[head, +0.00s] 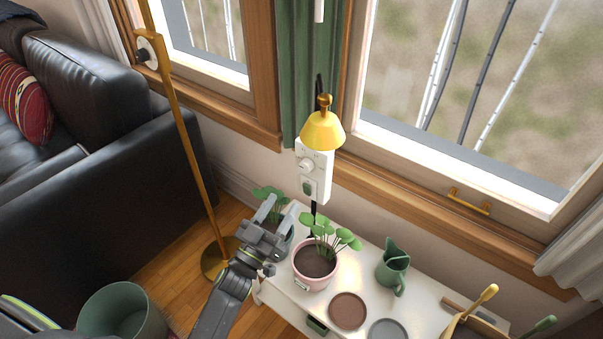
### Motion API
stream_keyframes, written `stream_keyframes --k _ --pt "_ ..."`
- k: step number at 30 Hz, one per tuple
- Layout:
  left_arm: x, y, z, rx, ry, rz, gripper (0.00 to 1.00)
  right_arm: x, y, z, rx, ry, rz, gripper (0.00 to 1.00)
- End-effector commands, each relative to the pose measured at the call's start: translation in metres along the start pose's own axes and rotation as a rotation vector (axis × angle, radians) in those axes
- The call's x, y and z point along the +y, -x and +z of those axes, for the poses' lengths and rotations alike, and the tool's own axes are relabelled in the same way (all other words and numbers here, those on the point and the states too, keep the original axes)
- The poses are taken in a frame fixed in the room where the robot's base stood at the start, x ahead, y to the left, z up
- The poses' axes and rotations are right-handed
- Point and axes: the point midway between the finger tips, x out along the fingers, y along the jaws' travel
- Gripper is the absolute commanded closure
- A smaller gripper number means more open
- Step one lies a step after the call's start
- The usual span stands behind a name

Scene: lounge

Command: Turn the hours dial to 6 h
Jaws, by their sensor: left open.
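A white control box (325,165) is fixed below a yellow lamp shade (322,131) on the wall between the windows. A round white dial (306,166) sits on its front, with marks around it too small to read. A dark green part shows below the dial. My left gripper (275,207) is open, with its fingers pointing up. In the picture it is below and to the left of the dial, apart from it, and nothing shows between its fingers. It partly hides a plant in a grey-green pot behind it. My right gripper is not in view.
A white bench (334,272) carries a pink pot (315,265) with a leafy plant, a green watering can (393,270), and brown and grey saucers. A brass lamp pole (190,140) stands left, beside a black sofa (100,175). A green bin (122,312) is at lower left.

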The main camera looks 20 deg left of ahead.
Motion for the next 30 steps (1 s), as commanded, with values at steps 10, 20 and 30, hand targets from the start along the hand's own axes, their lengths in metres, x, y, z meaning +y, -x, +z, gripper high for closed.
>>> stream_keyframes --k 10,20,30 --pt "0.0 -0.073 0.0 0.001 0.0 0.0 0.48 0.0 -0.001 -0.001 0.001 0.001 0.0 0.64" --pt "0.0 -0.098 0.001 -0.002 0.0 -0.002 0.48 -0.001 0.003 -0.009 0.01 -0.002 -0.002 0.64" --pt "0.0 -0.098 0.001 -0.002 0.0 -0.002 0.6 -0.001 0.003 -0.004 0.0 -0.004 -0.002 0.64"
